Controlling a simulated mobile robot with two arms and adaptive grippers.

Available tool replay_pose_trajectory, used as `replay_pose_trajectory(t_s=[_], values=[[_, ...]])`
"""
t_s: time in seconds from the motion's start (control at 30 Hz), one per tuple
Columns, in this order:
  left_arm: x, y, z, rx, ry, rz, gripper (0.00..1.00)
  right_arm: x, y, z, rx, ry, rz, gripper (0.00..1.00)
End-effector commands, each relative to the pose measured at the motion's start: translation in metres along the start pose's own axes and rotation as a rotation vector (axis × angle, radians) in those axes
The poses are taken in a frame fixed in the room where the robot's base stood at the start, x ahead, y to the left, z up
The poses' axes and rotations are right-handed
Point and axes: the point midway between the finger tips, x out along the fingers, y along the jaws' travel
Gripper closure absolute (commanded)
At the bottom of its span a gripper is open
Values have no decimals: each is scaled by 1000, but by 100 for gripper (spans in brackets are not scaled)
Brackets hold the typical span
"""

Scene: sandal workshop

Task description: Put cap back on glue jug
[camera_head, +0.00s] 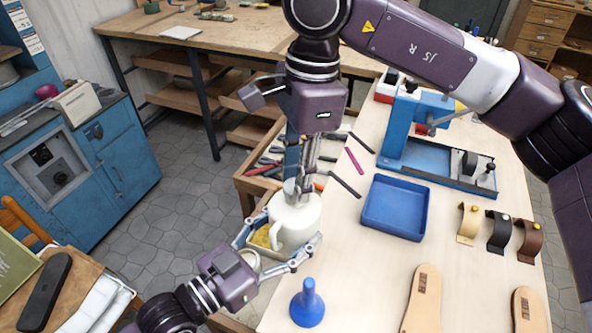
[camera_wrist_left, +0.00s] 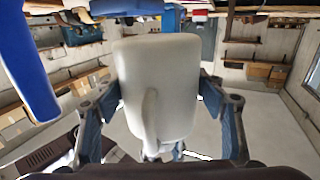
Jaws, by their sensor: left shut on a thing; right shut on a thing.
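The white glue jug (camera_head: 299,222) stands upright at the left edge of the workbench, its handle toward me. My left gripper (camera_head: 284,236) has its fingers around the jug body, one on each side. In the left wrist view the jug (camera_wrist_left: 160,80) fills the space between the left fingers and appears upside down. My right gripper (camera_head: 300,178) points down right above the jug's neck, its fingers closed on a small greyish cap (camera_head: 291,188). The cap is mostly hidden by the fingers. I cannot tell whether it touches the neck.
A blue tray (camera_head: 395,207) lies right of the jug. A blue funnel (camera_head: 307,303) stands in front. A wooden tool tray (camera_head: 262,185) is behind. Strap pieces (camera_head: 500,232) and sandal soles (camera_head: 424,300) lie to the right.

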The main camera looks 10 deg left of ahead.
Motion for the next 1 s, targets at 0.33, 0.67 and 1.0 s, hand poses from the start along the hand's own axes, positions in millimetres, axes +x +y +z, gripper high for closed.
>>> replay_pose_trajectory(t_s=[0.33,0.67,1.0], values=[[0,0,-1,0,3,0,80,0,0,0,0,0,0,82],[0,0,-1,0,3,0,80,4,0,0,0,0,0,82],[0,0,-2,1,3,0,80,11,0,-1,1,0,-1,82]])
